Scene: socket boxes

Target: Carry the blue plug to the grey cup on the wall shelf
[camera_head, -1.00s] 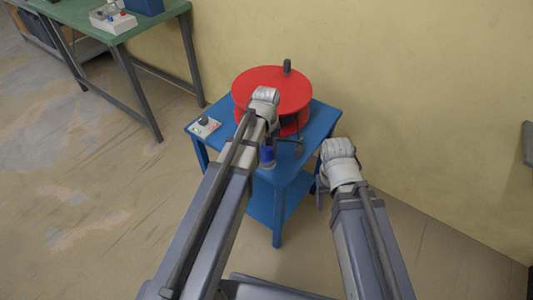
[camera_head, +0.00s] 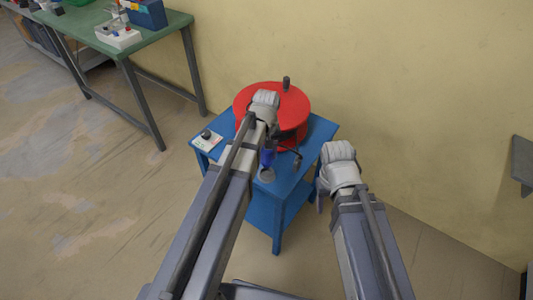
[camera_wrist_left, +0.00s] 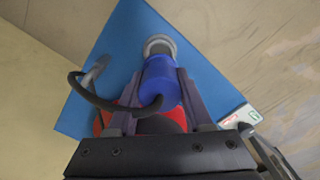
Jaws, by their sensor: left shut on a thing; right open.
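The blue plug (camera_head: 267,157) is in my left gripper (camera_head: 268,148), above the blue side table's front part. In the left wrist view the plug (camera_wrist_left: 160,82) sits between the two fingers of the left gripper (camera_wrist_left: 161,96), which is shut on it. A black cable bends away from its back end. A round grey piece (camera_head: 266,175) shows just beyond the plug; it also shows in the left wrist view (camera_wrist_left: 159,45). My right gripper (camera_head: 322,190) is open and empty, right of the table, its fingers partly hidden. A grey wall shelf (camera_head: 522,162) is cut by the right edge; no cup shows on it.
A red cable reel (camera_head: 270,98) stands on the blue side table (camera_head: 225,165), near a small white box with a dark knob (camera_head: 207,140). A green bench (camera_head: 75,22) with boxes is at upper left. The yellow wall is behind; floor on the left is clear.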

